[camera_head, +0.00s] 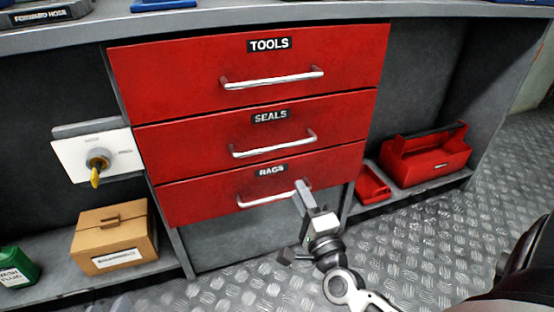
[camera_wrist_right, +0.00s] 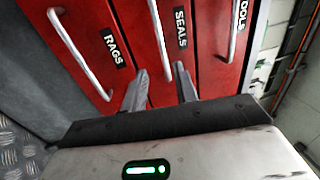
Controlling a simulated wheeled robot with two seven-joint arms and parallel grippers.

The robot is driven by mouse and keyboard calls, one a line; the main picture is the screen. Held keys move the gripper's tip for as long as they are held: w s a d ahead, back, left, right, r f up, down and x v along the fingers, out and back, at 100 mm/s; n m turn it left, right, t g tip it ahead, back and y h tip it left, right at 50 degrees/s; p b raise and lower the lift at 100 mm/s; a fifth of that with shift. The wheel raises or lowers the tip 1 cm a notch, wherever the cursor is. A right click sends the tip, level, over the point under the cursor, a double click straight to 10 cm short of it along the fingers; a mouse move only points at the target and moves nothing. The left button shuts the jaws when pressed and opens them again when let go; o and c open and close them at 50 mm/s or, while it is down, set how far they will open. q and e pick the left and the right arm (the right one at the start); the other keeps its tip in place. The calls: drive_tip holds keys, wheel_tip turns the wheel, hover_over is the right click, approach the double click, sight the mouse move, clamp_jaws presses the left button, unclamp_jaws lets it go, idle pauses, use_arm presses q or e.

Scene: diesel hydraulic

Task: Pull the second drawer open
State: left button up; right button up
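The second drawer (camera_head: 192,150) is the red middle one, labelled SEALS, and its front is flush with the drawers above and below. Its silver bar handle (camera_head: 273,148) is in clear view. My right gripper (camera_head: 290,220) is open and empty, and in the head view it appears in front of the right part of the RAGS drawer, below the SEALS handle. In the right wrist view its two fingers (camera_wrist_right: 161,72) are spread apart, pointing at the drawer fronts. The SEALS handle (camera_wrist_right: 158,38) runs up between and beyond the fingertips. My left gripper is not in view.
The TOOLS drawer (camera_head: 180,72) is above and the RAGS drawer (camera_head: 195,200) below, both with bar handles. A white panel with a yellow-handled knob (camera_head: 97,160) is left. A cardboard box (camera_head: 115,235) and a red toolbox (camera_head: 428,158) stand on low shelves. Textured metal floor lies in front.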

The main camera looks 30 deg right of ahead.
sight(277, 147)
drive_tip(key=b+x, duration=0.1)
drive_tip(key=x, duration=1.4)
drive_tip(key=shift+w+r, duration=0.15)
drive_tip(key=shift+a, duration=0.1)
clamp_jaws()
